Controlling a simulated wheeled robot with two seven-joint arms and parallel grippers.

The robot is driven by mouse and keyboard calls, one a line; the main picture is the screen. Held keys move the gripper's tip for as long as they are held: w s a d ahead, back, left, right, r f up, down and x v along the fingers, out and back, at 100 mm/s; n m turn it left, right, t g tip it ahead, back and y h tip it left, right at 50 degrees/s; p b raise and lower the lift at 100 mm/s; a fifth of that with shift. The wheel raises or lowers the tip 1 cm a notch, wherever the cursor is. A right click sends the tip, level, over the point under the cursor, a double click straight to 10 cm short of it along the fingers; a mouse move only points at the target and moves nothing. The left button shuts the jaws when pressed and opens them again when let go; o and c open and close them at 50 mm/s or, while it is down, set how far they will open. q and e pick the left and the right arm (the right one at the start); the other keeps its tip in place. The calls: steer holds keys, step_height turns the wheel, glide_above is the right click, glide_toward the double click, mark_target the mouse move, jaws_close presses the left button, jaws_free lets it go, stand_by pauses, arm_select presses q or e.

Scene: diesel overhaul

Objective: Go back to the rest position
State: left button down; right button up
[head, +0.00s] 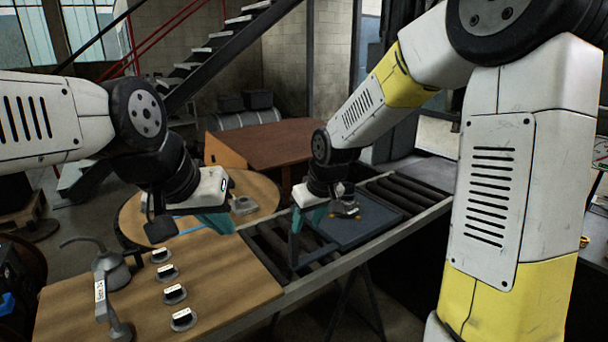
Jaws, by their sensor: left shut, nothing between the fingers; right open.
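My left gripper (217,222) hangs from the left arm above the far edge of the wooden bench (225,285), with teal fingers shut and nothing visible held. My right gripper (307,217) points down at the near left edge of a dark blue tray (367,233) on the roller conveyor (412,194). Its fingers are apart. A metal part (345,208) with small yellow pieces sits in the tray, just right of the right gripper and partly hidden by it.
Several small round labelled pieces (174,294) stand in a row on the bench.

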steer(key=s+d+r+m+t, duration=0.1)
steer(key=s+d+r+m, duration=0.2)
steer(key=s+d+r, duration=0.3)
steer(key=s+d+r+m+t, duration=0.1)
steer(key=s+d+r, duration=0.6)
steer(key=s, duration=0.7)
steer(key=shift+d+m, duration=0.6)
steer(key=shift+m, duration=0.3)
